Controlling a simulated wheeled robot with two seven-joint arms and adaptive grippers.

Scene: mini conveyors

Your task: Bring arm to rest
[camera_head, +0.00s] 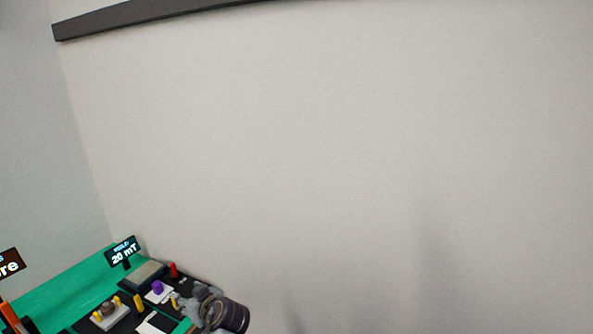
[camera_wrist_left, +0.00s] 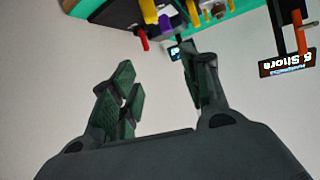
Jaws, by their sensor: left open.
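My left gripper (camera_head: 205,305) shows at the bottom of the head view, low beside the right end of the green table. In the left wrist view its two dark green fingers (camera_wrist_left: 160,88) stand wide apart. Nothing is between them; only pale background shows there. My right gripper is in neither view.
The green table (camera_head: 75,283) stands at the lower left with yellow pegs (camera_head: 138,302), a red peg (camera_head: 173,269), a purple piece (camera_head: 158,287) and a "20 mT" sign (camera_head: 123,254). Another sign (camera_wrist_left: 287,63) shows in the wrist view. A bare wall (camera_head: 340,150) fills the rest.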

